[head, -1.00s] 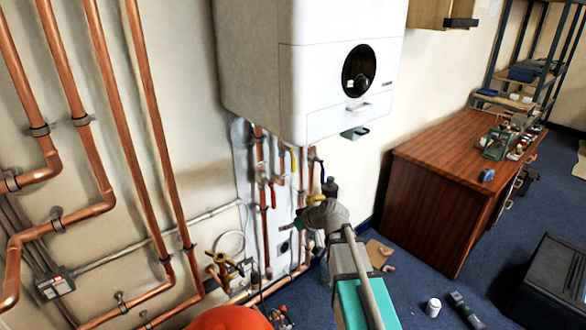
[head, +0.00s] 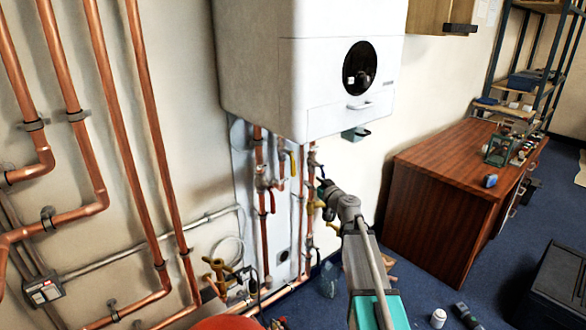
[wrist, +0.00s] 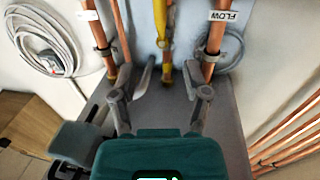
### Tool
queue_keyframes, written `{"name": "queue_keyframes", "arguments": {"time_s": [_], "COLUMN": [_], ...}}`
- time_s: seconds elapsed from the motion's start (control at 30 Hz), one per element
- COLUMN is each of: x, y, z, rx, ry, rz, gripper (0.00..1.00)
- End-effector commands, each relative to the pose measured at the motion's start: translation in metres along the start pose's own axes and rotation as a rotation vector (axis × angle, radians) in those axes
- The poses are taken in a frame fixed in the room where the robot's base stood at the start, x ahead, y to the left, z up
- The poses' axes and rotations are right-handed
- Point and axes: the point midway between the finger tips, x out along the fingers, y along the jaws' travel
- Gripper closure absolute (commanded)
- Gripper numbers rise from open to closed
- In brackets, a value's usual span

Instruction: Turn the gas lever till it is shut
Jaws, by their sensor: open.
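In the wrist view a yellow part, apparently the gas lever (wrist: 164,40), runs down the middle beyond my fingertips. It lies between the two finger lines, and I cannot tell whether its lower end touches them. My gripper (wrist: 167,74) is open with nothing held. In the head view my gripper (head: 323,190) is at the right-hand copper pipes below the white boiler. Yellow pieces (head: 319,204) show close beside it. The arm and gripper partly hide that valve, so the lever's angle is unclear there.
Another yellow lever (head: 292,165) and a red lever (head: 272,200) sit on neighbouring pipes, left of my gripper. The white boiler (head: 250,60) hangs above. A brass valve (head: 218,272) stands lower left. A wooden desk (head: 440,205) is at the right, with blue floor in front.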

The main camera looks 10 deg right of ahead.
Motion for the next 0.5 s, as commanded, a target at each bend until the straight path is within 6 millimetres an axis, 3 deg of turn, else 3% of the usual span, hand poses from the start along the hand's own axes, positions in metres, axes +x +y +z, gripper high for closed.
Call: {"name": "queue_keyframes", "arguments": {"time_s": [0.27,0.5], "x": [0.001,0.015], "y": [-0.001,-0.001], "z": [0.000,0.000], "rx": [0.001,0.001], "ry": [-0.001,-0.001], "rz": [-0.002,-0.004], "gripper": [0.39,0.39]}}
